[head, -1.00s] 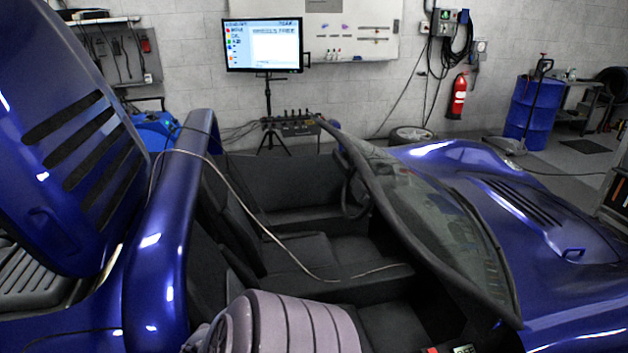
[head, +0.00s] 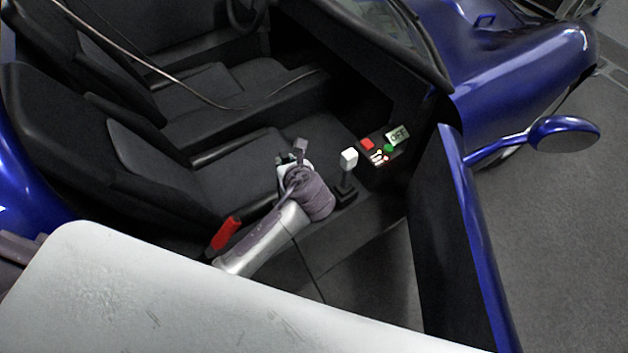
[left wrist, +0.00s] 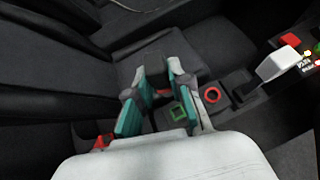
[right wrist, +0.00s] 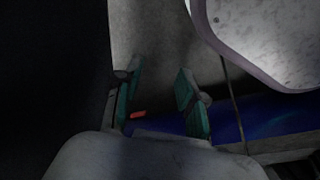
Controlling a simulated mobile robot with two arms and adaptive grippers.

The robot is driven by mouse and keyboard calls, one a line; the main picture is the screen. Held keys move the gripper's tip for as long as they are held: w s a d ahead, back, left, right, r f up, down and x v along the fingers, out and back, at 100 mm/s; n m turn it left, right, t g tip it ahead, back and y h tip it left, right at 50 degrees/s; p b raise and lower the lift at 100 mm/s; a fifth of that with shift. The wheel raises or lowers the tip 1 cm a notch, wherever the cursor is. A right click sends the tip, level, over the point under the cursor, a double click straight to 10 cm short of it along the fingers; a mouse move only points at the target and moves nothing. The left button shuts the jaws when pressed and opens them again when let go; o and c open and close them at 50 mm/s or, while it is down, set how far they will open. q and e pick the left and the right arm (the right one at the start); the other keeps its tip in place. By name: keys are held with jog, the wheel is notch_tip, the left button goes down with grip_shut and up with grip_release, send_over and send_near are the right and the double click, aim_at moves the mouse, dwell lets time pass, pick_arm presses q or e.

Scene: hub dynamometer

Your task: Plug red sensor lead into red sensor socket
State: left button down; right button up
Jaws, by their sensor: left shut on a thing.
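My left gripper (head: 291,160) is inside the car's cabin, over the console between seat and shift lever. In the left wrist view its fingers (left wrist: 157,78) are close together, with a small red piece (left wrist: 163,92) between them, apparently the red sensor lead's plug, mostly hidden. A thin dark cable (head: 308,272) hangs below my left arm in the head view. A red ring (left wrist: 212,95), which looks like the red sensor socket, sits on the console right of the fingers, apart from them. A green square outline (left wrist: 178,112) lies nearer. My right gripper (right wrist: 158,92) is open and empty.
A white-knobbed shift lever (head: 348,160) stands close right of my left gripper. Beyond it is a small panel (head: 397,134) with red and green buttons. A red handle (head: 225,233) is beside the seat. The blue open door (head: 482,250) bounds the right side.

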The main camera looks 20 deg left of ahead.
jog(key=w+b, duration=0.4)
jog(key=b, duration=0.4)
jog(key=shift+r+t+b, duration=0.7)
jog(key=shift+r+b, duration=1.2)
jog(key=shift+r, duration=4.95)
pick_arm(q)
jog(key=w+d+f+n, duration=0.1)
jog(key=w+d+f, duration=0.1)
jog(key=f, duration=0.2)
jog(key=w+d+f+n+g+y+b, duration=0.1)
jog(key=w+f, duration=0.1)
jog(key=f, duration=0.2)
jog(key=w+d+f+y+b, duration=0.1)
jog(key=w+d+f, duration=0.1)
jog(key=w+f, duration=0.1)
jog(key=shift+d+f+n+g, duration=0.3)
jog(key=shift+f+n+g, duration=0.1)
jog(key=shift+f, duration=0.35)
jog(key=shift+f+b, duration=0.4)
jog(key=shift+b, duration=0.3)
pick_arm(e)
jog(key=w+a+r+t+y, duration=0.1)
jog(key=w+a+t, duration=0.1)
jog(key=w+t, duration=0.2)
jog(key=shift+w+r, duration=0.25)
jog(key=shift+w, duration=0.8)
jog(key=shift+a, duration=0.1)
jog(key=shift+s, duration=0.15)
